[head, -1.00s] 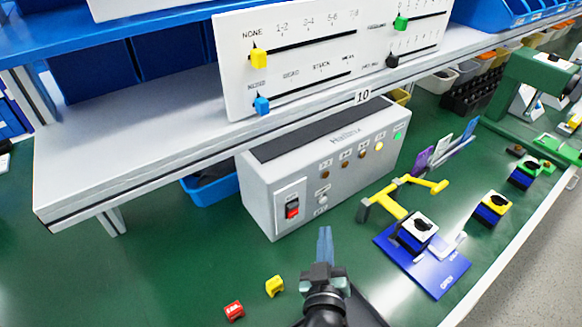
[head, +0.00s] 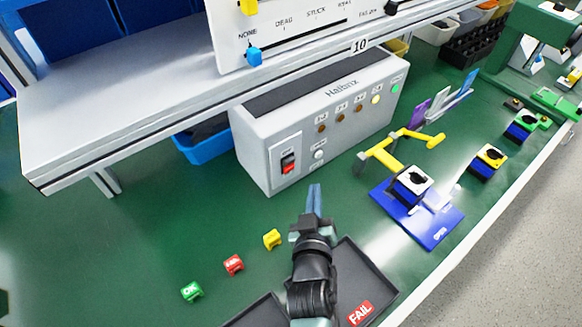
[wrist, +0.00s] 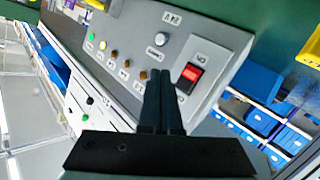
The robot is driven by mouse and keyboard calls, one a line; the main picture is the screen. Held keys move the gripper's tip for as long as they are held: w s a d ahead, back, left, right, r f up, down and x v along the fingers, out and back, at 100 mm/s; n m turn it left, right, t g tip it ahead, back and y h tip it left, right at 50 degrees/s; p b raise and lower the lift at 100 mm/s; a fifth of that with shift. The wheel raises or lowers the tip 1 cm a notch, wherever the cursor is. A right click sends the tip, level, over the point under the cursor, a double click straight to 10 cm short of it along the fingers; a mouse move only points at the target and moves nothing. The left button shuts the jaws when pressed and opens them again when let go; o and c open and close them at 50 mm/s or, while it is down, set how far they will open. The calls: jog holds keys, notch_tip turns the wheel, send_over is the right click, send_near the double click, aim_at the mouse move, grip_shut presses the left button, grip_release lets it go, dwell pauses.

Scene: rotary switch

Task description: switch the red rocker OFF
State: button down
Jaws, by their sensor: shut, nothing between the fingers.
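The red rocker (head: 288,163) sits in a white plate at the left end of the front of a grey box (head: 262,165). In the wrist view the rocker (wrist: 189,77) is lit red at one end and dark at the other, just beyond and right of the fingertips. My gripper (head: 314,187) is shut and empty, in front of the box and apart from the rocker in the head view. The fingers (wrist: 160,75) point toward the box front in the wrist view. Which side of the rocker is pressed in cannot be told.
A white round button (head: 319,155) is right of the rocker, below several lamps. A shelf (head: 130,120) overhangs behind. Yellow, red and green tags (head: 233,264) lie front left. A FAIL tray (head: 385,292) is at the front. A blue stand (head: 432,226) is to the right.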

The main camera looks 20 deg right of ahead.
aim_at(289, 166)
jog(key=shift+w+a+r+b, duration=0.15)
jog(key=shift+w+a+b, duration=0.15)
jog(key=shift+w+b, duration=0.4)
jog(key=shift+w+a+r+b, duration=0.1)
jog(key=shift+w+a+b, duration=0.2)
jog(key=shift+w, duration=0.65)
jog(key=shift+w+a+r+b, duration=0.15)
jog(key=shift+w+a+b, duration=0.1)
jog(key=shift+w+b, duration=0.5)
jog(key=shift+w, duration=0.2)
jog(key=shift+w+a, duration=0.15)
jog(key=shift+w, duration=0.15)
jog(key=shift+w+a+r+b, duration=0.1)
jog(key=shift+w+b, duration=0.2)
jog(key=shift+b, duration=0.1)
dwell(0.6)
jog(key=shift+s+d+p, duration=0.25)
jog(key=shift+s+p, duration=0.2)
jog(key=shift+s, duration=0.25)
